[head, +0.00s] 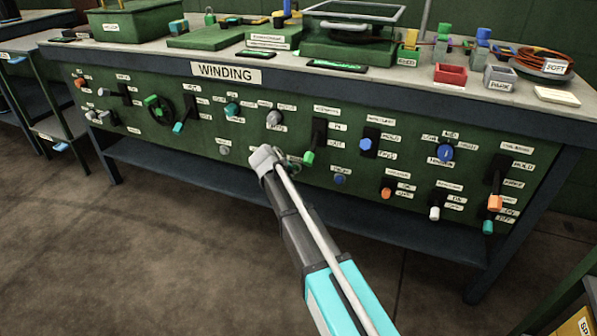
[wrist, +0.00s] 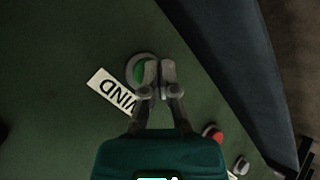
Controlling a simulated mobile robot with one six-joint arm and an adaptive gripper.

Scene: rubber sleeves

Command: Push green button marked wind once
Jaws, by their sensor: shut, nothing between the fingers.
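The green button sits in a round grey collar on the dark green panel and shows in the wrist view (wrist: 139,72). The white WIND label (wrist: 106,88) lies beside it, partly hidden by my gripper. My gripper (wrist: 154,68) is shut and empty, with its fingertips over the right part of the button. I cannot tell whether they touch it. In the head view my gripper (head: 266,157) is at the front panel of the winding bench, and it hides most of the button there.
The WINDING sign (head: 226,72) is on the bench's top edge. Around my gripper are a grey knob (head: 273,119), a green-tipped lever (head: 309,157) and a small blue button (head: 340,179). A red button (wrist: 212,133) shows in the wrist view. The floor in front is clear.

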